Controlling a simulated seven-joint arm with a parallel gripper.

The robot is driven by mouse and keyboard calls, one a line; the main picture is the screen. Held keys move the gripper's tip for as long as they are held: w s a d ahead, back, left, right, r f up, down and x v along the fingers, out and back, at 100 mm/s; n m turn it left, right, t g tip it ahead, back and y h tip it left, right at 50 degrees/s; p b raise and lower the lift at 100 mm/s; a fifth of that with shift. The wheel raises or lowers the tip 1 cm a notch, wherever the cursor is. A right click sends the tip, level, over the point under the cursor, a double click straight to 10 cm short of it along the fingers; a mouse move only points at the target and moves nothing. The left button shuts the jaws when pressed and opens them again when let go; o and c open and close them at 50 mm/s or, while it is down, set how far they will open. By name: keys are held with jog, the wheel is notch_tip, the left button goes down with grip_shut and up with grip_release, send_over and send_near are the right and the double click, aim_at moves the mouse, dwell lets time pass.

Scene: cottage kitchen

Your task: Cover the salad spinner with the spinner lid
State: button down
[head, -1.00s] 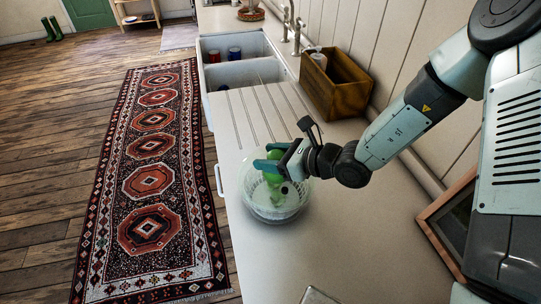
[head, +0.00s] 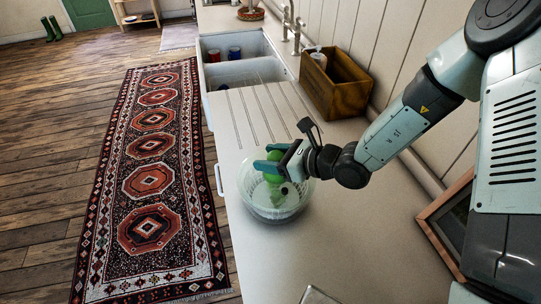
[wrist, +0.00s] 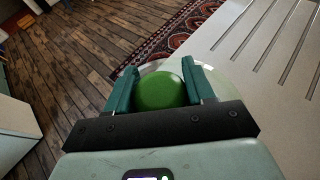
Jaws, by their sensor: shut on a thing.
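The salad spinner (head: 277,214), a pale see-through bowl, stands on the counter below my gripper. My gripper (head: 271,169) is over it in the head view, its teal fingers shut on the round green knob of the spinner lid (head: 274,179). The wrist view shows the green knob (wrist: 163,92) between the two fingers (wrist: 163,86), with the lid's clear disc spread around it. The lid lies at or just above the bowl's rim. I cannot tell whether it touches, as the gripper hides part of it and both are see-through.
The grooved drainboard (head: 262,112) and a sink (head: 240,73) with cups lie beyond the spinner. A wooden box (head: 335,87) stands by the wall. A picture frame (head: 449,224) leans at the right. The counter (head: 340,238) in front is mostly clear.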

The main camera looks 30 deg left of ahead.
aim_at(277, 185)
jog(key=shift+f, duration=0.25)
jog(key=c, duration=0.7)
grip_release()
jog(key=shift+v, duration=5.5)
jog(key=s+a+r+n+g, duration=0.3)
jog(key=s+a+n+g, duration=0.15)
jog(key=a+n, duration=0.3)
jog(key=s+d+r+n+t+h, duration=0.3)
jog(key=d+r, duration=0.4)
jog(key=d, duration=0.4)
jog(key=s+d+r+n+t+h, duration=0.2)
jog(key=d+r+n+t+h, duration=0.2)
jog(key=d+r+h, duration=0.2)
jog(key=s+d+r+n+t+h, duration=0.3)
jog(key=d+r, duration=0.6)
jog(key=d, duration=0.6)
jog(key=shift+s+d+r+n+h, duration=0.3)
jog(key=shift+d+r+n+h, duration=0.1)
jog(key=shift+h, duration=0.4)
